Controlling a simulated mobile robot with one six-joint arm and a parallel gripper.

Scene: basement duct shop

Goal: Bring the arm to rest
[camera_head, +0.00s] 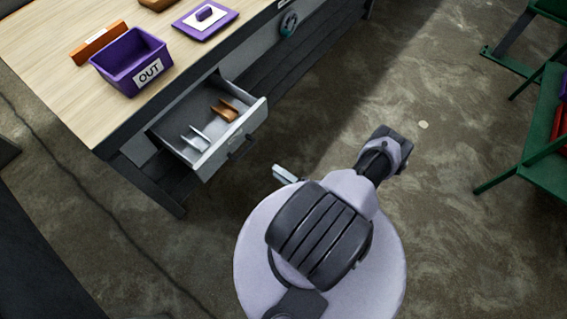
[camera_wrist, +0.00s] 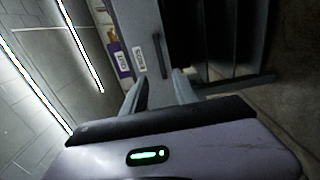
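My gripper (camera_head: 284,174) shows in the head view as pale fingertips just past the edge of my arm, over the floor to the right of the open drawer (camera_head: 230,135). It is apart from the drawer front. In the wrist view, the two fingers of my gripper (camera_wrist: 158,92) are spread with nothing between them. My arm is folded over my base, and its upper parts hide most of the gripper in the head view.
The drawer sticks out of the workbench (camera_head: 50,60) and holds a brown bracket (camera_head: 225,111) and a grey bracket (camera_head: 195,137). A purple OUT bin (camera_head: 132,62) stands on the bench. A green stand (camera_head: 545,125) is at right. Floor between is clear.

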